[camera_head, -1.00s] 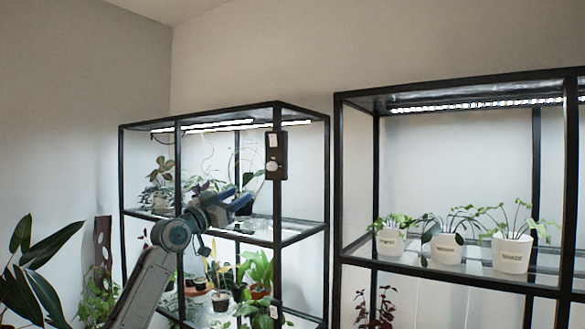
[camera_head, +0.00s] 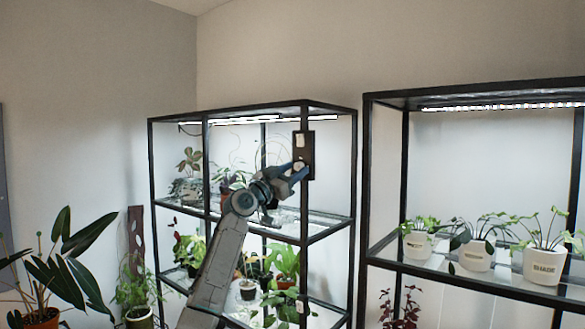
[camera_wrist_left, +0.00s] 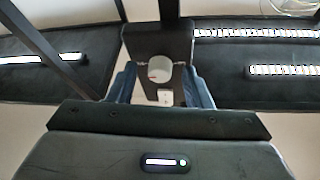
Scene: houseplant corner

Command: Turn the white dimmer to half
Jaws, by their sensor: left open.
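The white dimmer (camera_head: 299,166) is a small round knob on a black box (camera_head: 310,156) fixed to the front post of the left shelf. A white switch (camera_head: 300,141) sits above it on the same box. My left gripper (camera_head: 293,172) is open, its blue fingers at the knob and partly covering it. In the left wrist view the dimmer (camera_wrist_left: 160,69) shows between the two spread fingers (camera_wrist_left: 160,86), with a gap on each side. I cannot tell the knob's setting. My right gripper is not in view.
The left black shelf (camera_head: 330,232) holds several potted plants close to my left arm, with lit strips under its top. A second shelf (camera_head: 478,287) with white pots stands to the right. A leafy plant (camera_head: 60,265) stands at the left.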

